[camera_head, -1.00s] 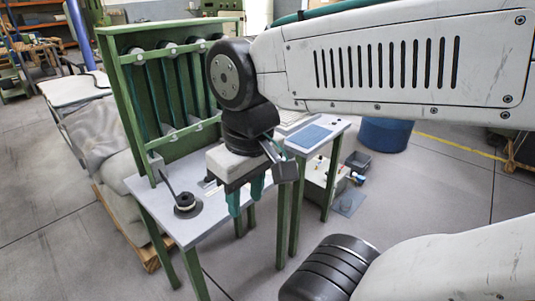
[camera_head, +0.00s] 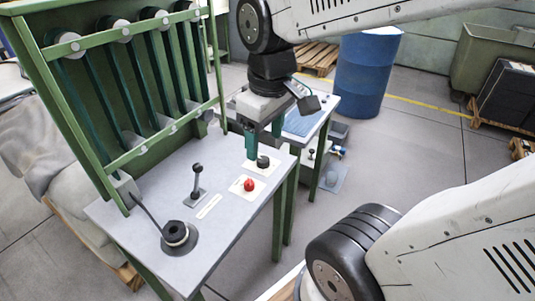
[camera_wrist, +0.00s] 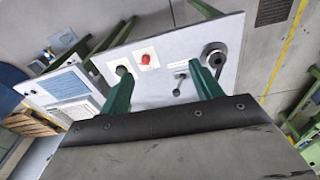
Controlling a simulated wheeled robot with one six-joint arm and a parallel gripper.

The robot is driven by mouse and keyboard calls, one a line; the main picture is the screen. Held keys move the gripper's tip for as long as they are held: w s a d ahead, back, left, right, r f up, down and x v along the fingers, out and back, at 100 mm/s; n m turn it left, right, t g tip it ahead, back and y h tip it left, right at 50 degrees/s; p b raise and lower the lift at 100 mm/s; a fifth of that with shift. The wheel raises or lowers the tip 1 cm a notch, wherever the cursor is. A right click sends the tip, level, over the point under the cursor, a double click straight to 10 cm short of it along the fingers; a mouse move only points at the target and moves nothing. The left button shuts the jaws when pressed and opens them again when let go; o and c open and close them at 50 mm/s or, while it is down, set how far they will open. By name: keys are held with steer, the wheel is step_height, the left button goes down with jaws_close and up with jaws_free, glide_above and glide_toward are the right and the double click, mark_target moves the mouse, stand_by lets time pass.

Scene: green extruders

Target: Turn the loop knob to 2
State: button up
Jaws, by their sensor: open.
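A small black knob (camera_head: 263,162) sits on a pale square plate near the right edge of the grey table top. It also shows in the wrist view (camera_wrist: 121,70), close beside the tip of the left finger. Its markings are too small to read, so its setting cannot be told. My gripper (camera_head: 263,143) is open and empty, with its green fingers pointing down. In the head view it hangs above and behind the knob, apparently apart from it. In the wrist view the fingers (camera_wrist: 161,68) are spread wide.
A red button (camera_head: 249,185) is beside the knob. A black lever (camera_head: 197,182) and a round black device (camera_head: 176,236) with a stalk stand farther left. A green rack (camera_head: 150,155) rises behind the table. A second table (camera_head: 327,108) and blue barrel (camera_head: 371,75) are beyond.

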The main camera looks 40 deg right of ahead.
steer(key=w+d+f+n, duration=0.3)
steer(key=w+d+f, duration=0.1)
steer(key=w, duration=0.2)
steer(key=w+d+f+n, duration=0.3)
steer(key=w+f, duration=0.1)
steer(key=w, duration=0.3)
steer(key=n, duration=0.6)
glide_above(264, 159)
steer(key=f, duration=1.1)
steer(key=shift+s+f, duration=0.3)
steer(key=f, duration=0.7)
steer(key=shift+w+f, duration=0.25)
steer(key=shift+f, duration=0.1)
steer(key=c, duration=1)
